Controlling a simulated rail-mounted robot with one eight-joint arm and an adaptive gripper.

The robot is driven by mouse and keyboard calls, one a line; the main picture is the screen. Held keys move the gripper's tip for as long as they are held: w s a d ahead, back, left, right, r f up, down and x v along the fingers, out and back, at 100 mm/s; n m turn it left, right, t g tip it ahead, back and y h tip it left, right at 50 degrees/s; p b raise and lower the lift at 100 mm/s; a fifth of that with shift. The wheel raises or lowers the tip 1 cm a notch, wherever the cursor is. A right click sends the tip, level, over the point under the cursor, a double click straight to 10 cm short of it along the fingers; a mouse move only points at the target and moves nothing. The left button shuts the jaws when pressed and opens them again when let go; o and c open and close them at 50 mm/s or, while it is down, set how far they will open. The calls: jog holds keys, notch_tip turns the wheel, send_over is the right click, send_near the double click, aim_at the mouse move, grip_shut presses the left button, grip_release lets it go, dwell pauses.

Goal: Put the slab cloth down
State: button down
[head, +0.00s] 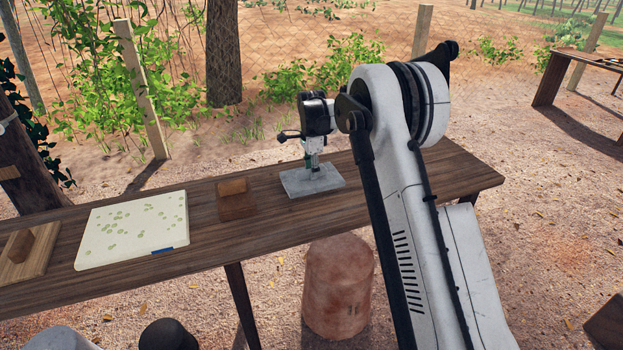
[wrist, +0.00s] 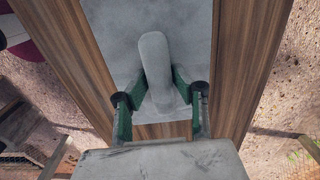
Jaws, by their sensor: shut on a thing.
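The slab cloth (wrist: 155,58) is a pale grey, rounded, elongated bundle in the wrist view. My gripper (wrist: 161,88) has its green fingers closed on either side of it. Beneath is a flat grey slab (wrist: 112,32) lying on the wooden table. In the head view, my gripper (head: 313,160) points straight down over the same slab (head: 298,186). The cloth is hard to make out there, small and partly hidden by the fingers. The cloth is very low over the slab; I cannot tell whether it touches.
The long wooden table (head: 398,185) has a brown wooden block (head: 234,203) left of the slab. Further left lie a pale spotted board (head: 110,247) with a blue tag and a wooden board (head: 40,255) with a block. Bare table lies right of the slab.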

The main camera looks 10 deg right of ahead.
jog(key=shift+f, duration=1.45)
jog(key=shift+f, duration=0.1)
jog(key=shift+f, duration=0.1)
jog(key=c, duration=1.4)
grip_release()
jog(key=shift+c, duration=0.2)
